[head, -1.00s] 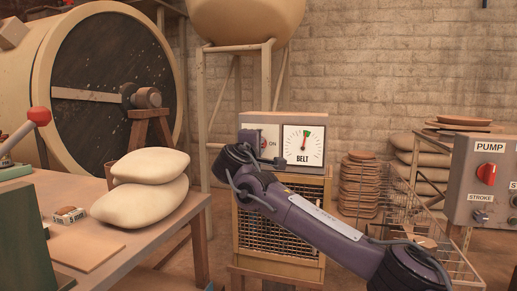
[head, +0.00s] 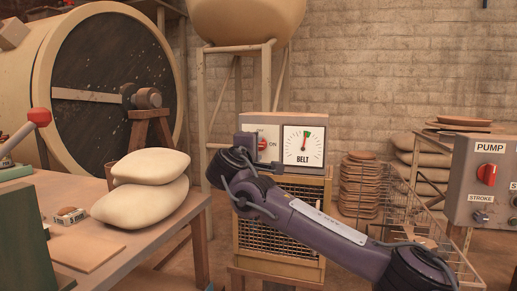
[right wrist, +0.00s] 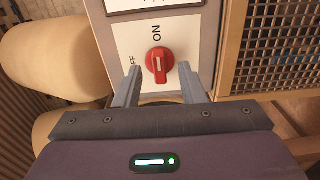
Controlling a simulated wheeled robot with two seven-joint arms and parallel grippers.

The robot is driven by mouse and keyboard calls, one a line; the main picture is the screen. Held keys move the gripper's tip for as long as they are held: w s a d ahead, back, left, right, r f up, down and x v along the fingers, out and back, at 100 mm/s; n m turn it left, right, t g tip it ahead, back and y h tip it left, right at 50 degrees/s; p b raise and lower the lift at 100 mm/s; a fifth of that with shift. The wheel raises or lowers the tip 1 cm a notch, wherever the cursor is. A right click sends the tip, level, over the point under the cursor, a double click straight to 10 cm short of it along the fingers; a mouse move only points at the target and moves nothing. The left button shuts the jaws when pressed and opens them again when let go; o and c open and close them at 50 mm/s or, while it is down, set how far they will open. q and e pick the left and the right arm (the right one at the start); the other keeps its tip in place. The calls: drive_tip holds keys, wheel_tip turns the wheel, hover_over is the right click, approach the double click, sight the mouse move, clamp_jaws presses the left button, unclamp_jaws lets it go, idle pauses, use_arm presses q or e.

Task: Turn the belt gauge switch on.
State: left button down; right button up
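The belt gauge box (head: 283,120) stands on a crate-like cabinet, its BELT dial (head: 303,146) facing me with the needle pointing up near a green mark. The red switch knob (head: 263,144) is left of the dial. In the right wrist view the knob (right wrist: 159,65) has a pale mark that runs roughly in line with the ON label; the OFF label is partly hidden by a finger. My right gripper (right wrist: 159,72) is open, its fingers to either side and short of the knob, with gaps visible. In the head view my right gripper (head: 246,143) is left of the knob. My left gripper is not in view.
A table with pale sacks (head: 145,190) is at the left. A wire basket (head: 405,215) and a stack of brown discs (head: 360,188) are right of the cabinet. The PUMP panel (head: 487,175) is at far right.

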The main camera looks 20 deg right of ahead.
drive_tip(key=v, duration=0.5)
